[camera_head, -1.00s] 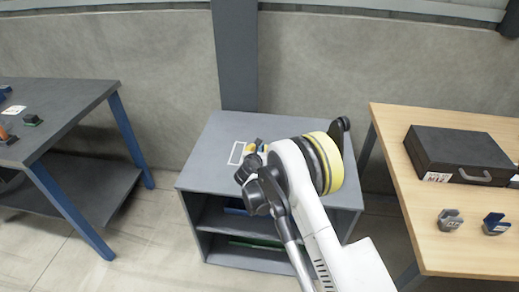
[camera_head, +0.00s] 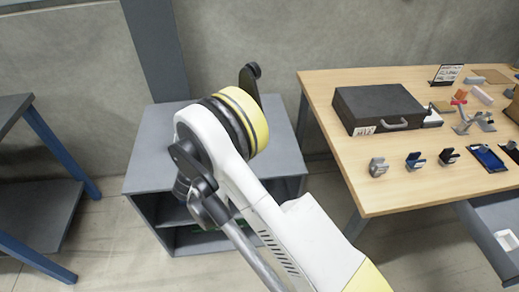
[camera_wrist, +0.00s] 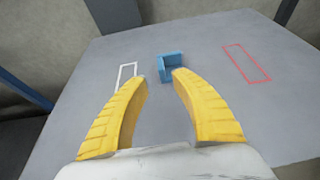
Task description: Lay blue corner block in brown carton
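In the wrist view, the blue corner block (camera_wrist: 170,63) rests on the grey cabinet top, between a white outline and a red outline. My gripper (camera_wrist: 160,76) is open, its two yellow fingers spread. Its fingertips point at the block, the right one overlapping the block's lower edge in the picture. I cannot tell whether they touch. In the head view my arm hides the gripper and the block. A brown object (camera_head: 514,108), cut off by the right edge of the head view, may be the brown carton; its inside is not visible.
The grey cabinet (camera_head: 150,170) stands left of a wooden table (camera_head: 350,185). A dark bench (camera_head: 25,190) with blue legs stands at left.

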